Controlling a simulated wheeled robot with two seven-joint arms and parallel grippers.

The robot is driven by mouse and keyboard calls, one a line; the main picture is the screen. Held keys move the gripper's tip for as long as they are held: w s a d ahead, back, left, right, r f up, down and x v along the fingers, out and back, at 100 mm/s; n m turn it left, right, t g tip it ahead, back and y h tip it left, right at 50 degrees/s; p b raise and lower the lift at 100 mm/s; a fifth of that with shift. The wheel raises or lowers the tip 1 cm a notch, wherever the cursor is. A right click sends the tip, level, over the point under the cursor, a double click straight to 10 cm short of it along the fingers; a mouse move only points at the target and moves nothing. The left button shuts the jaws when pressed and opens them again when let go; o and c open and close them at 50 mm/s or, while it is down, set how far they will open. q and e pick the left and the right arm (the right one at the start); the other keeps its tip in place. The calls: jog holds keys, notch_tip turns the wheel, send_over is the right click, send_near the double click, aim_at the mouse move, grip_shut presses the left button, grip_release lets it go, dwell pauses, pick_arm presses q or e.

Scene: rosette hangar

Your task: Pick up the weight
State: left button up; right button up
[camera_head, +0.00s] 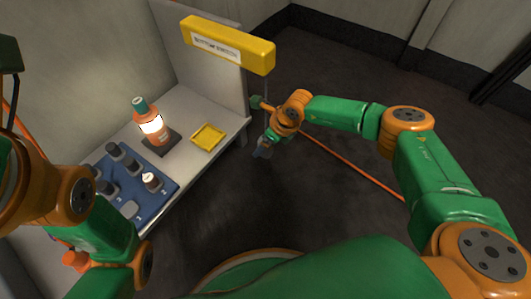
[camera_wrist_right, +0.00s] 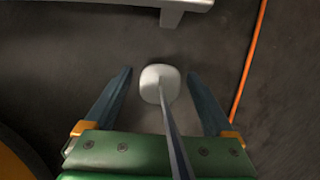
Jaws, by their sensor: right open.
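A blue board (camera_head: 157,200) on the bench holds several dark, knob-like pieces. One of these pieces (camera_head: 152,182) has a pale top; I cannot tell which, if any, is the weight. My right gripper (camera_head: 262,152) is off the bench's right side, above the dark floor. In the right wrist view its jaws (camera_wrist_right: 160,73) are open, with a pale rounded block (camera_wrist_right: 158,78) showing between the fingers. A thin dark strip runs from this block toward the camera. Whether the block is level with the fingertips or lower is unclear. My left arm is at the left; its gripper is not visible.
A yellow labelled bar (camera_head: 228,45) juts out above the bench's right end. An orange cable (camera_head: 350,167) crosses the open floor.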

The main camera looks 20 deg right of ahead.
grip_shut()
jog(key=shift+w+r, duration=0.1)
dwell(0.4)
